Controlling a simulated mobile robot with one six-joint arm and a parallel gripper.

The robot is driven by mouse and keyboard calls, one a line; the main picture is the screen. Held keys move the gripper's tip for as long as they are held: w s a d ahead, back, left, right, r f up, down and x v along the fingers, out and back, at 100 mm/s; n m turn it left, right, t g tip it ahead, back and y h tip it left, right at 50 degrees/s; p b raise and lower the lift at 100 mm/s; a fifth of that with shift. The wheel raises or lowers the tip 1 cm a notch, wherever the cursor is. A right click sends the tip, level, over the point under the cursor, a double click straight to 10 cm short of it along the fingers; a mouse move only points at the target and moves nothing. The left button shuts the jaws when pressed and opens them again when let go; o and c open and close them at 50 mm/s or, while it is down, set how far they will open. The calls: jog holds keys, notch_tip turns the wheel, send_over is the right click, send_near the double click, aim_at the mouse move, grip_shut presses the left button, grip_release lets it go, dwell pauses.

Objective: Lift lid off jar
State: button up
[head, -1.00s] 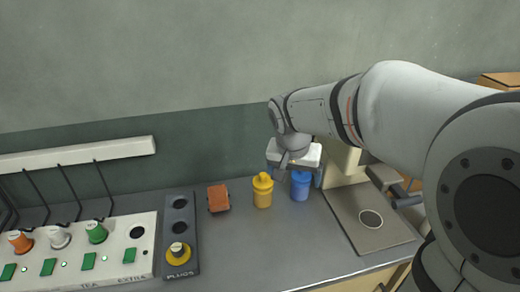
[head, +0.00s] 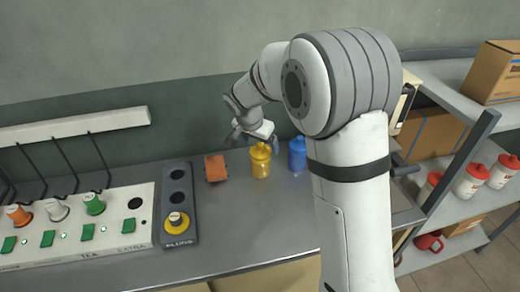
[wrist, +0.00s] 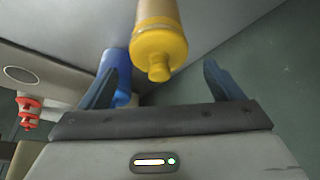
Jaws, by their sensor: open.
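A yellow jar (head: 260,170) with a yellow knobbed lid (head: 261,150) stands upright on the grey counter. My gripper (head: 253,138) is open and empty, close behind and above the yellow jar's lid. In the wrist view, the yellow jar (wrist: 158,18) shows between the two blue fingers of my gripper (wrist: 164,65), its lid knob (wrist: 159,73) facing the palm. The blue jar (wrist: 116,65) is partly hidden behind the left finger there. I see no finger clearly touching the lid.
A reddish-brown block (head: 216,168) lies left of the yellow jar. A dark plug holder (head: 178,200) and a white switch panel (head: 80,232) are further left. Shelves with red-lidded jars (head: 470,180) stand at the right. The counter front (head: 255,220) is clear.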

jog(key=shift+x, duration=0.75)
jog(key=shift+c, duration=0.3)
jog(key=c, duration=1)
